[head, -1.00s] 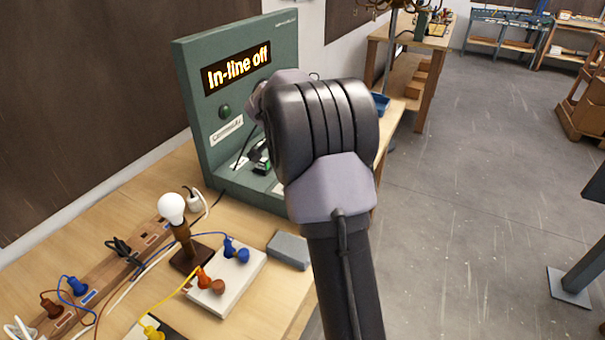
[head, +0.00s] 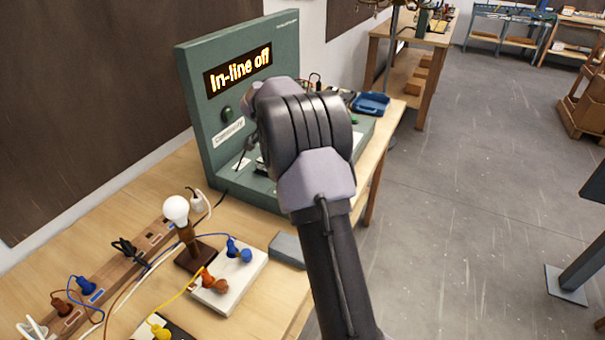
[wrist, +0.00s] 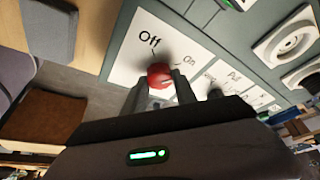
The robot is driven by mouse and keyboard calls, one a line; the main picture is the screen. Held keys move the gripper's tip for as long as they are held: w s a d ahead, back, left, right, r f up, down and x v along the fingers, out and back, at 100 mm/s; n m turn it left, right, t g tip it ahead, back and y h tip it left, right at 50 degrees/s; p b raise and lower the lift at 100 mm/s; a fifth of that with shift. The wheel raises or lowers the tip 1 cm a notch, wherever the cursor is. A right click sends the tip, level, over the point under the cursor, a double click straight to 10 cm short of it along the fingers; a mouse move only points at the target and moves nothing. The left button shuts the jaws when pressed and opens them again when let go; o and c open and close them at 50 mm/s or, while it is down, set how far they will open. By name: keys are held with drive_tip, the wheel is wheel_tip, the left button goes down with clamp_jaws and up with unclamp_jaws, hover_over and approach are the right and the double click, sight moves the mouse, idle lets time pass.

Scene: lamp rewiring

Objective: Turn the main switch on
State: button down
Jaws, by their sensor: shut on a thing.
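The main switch is a red rotary knob (wrist: 159,74) on a white plate (wrist: 130,62) marked Off and On, seen in the wrist view. My gripper (wrist: 158,84) has one dark finger on each side of the knob and is shut on it. Which mark the knob points to is hard to tell. In the head view the green test panel (head: 208,130) stands on the bench, its display (head: 238,70) reading "In-line off". My arm hides the switch and my fingers there.
A bulb on a brown stand (head: 176,208), a white socket block (head: 232,285) with blue and orange plugs, and a grey block (head: 288,250) lie left of my arm. A blue tray (head: 371,103) sits behind it. Open floor (head: 450,200) is at right.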

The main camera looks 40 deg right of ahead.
drive_tip(key=c, duration=1)
unclamp_jaws()
drive_tip(key=p+v, duration=0.7)
drive_tip(key=v, duration=1)
drive_tip(key=shift+r, duration=0.2)
